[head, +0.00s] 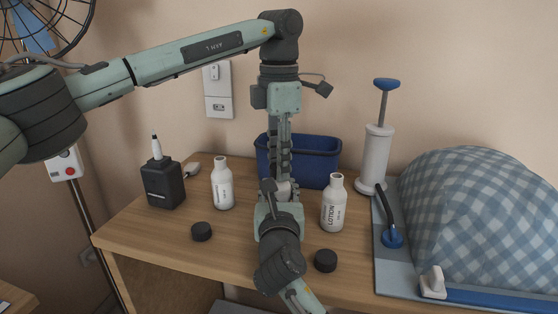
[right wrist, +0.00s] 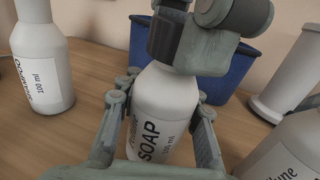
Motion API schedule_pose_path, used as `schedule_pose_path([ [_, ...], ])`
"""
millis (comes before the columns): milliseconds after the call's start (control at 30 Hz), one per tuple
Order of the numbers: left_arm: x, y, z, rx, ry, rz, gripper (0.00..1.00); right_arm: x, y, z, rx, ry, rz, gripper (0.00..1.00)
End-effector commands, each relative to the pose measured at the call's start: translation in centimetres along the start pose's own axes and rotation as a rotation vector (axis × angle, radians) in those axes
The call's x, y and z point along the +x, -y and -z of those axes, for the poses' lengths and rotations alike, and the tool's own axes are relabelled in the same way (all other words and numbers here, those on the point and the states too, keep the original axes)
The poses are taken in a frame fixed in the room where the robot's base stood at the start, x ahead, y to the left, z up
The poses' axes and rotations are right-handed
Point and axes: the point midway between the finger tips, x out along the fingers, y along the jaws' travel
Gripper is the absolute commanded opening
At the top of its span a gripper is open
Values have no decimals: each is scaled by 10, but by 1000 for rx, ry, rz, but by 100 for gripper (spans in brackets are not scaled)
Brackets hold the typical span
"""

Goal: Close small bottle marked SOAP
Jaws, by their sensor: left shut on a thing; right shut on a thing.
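The white SOAP bottle (right wrist: 158,118) stands upright on the table in the right wrist view. My right gripper (right wrist: 160,128) is shut on its body, a finger on each side. In the head view the right gripper (head: 280,200) hides nearly all of this bottle. My left gripper (head: 283,172) points down from above, directly over the bottle. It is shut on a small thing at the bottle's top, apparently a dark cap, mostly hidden. The left gripper also fills the top of the right wrist view (right wrist: 200,40). I cannot tell how the cap sits on the neck.
A white bottle (head: 222,186) stands left and a LOTION bottle (head: 333,208) right, both uncapped. Black caps lie at left (head: 201,232) and right (head: 325,261).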

Motion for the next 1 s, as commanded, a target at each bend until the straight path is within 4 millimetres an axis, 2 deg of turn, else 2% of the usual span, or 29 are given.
schedule_pose_path([
  [100,0,0,0,306,-1,0,0,0,1,0,-1,-1,2,0],
  [500,0,0,0,1331,-2,-1,0,0,1,0,0,-1,1,0],
  [633,1,0,0,1562,-2,-1,0,0,1,0,0,-1,1,0],
  [767,1,0,0,1547,-2,-2,0,0,0,0,0,-1,1,0],
  [800,1,0,0,1546,-1,-2,32,0,0,0,0,-1,1,0],
  [933,1,0,0,1545,-1,-2,48,0,0,0,0,-1,1,0],
  [1000,1,0,0,1545,-1,-1,50,0,0,0,0,-1,1,0],
])
